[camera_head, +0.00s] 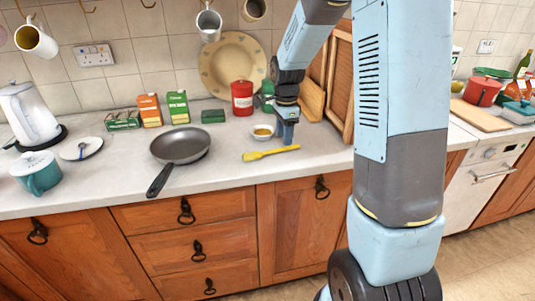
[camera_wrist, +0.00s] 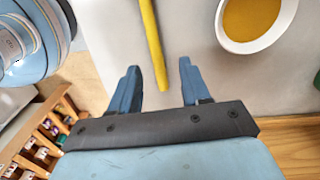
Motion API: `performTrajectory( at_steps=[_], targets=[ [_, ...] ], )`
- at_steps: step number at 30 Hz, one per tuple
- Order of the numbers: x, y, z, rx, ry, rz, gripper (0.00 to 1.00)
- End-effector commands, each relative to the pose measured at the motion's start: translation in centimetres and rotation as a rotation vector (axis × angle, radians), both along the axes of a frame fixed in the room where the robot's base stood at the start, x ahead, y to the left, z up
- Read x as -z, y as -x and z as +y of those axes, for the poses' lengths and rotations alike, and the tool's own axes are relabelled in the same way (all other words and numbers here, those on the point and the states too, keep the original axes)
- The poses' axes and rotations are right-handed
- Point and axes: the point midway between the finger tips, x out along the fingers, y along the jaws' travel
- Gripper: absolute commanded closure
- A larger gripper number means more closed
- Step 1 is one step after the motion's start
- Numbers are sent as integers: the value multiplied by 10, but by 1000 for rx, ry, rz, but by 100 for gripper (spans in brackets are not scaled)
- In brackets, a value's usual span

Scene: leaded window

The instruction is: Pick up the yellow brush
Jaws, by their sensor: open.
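The yellow brush (camera_head: 268,154) lies flat on the pale countertop, near its front edge. Its thin handle (camera_wrist: 152,45) shows in the wrist view, with its end between and just beyond my fingertips; the rest runs out of the top of the picture. My gripper (camera_head: 287,138) is just above the counter by the handle's right end. In the wrist view my gripper (camera_wrist: 160,80) is open, with one finger on each side of the handle's line and nothing held. I cannot tell the exact height of the fingers above the handle.
A small white bowl of yellow stuff (camera_head: 263,132) stands close behind the brush; it also shows in the wrist view (camera_wrist: 258,20). A dark frying pan (camera_head: 180,146) is to the left. A red canister (camera_head: 242,97) and wooden boards (camera_head: 340,85) stand behind.

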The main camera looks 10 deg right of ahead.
Motion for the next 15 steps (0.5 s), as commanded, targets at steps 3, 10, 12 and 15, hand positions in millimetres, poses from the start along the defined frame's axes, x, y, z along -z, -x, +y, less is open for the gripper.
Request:
performTrajectory(
  at_steps=[3,10,12,15],
  targets=[
    [18,5,1,-1,0,4,53],
    [37,4,2,0,-1,2,53],
    [38,4,2,0,-1,1,53],
    [38,4,2,-1,0,0,53]
  ],
)
